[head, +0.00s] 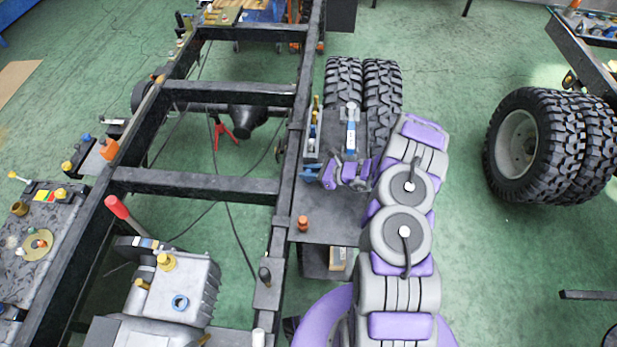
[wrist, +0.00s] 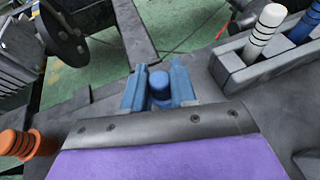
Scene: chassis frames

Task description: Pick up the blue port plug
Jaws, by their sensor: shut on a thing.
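In the head view my gripper (head: 328,176) is over the dark side plate, just right of the frame rail. The plug cannot be made out there.
An orange plug (head: 303,223) stands on the dark side plate (head: 325,205); it also shows in the wrist view (wrist: 20,143). A grey holder (wrist: 232,72) with white and blue pegs stands close by. Twin tyres (head: 362,85) lie behind. The chassis rail (head: 285,190) runs along the left.

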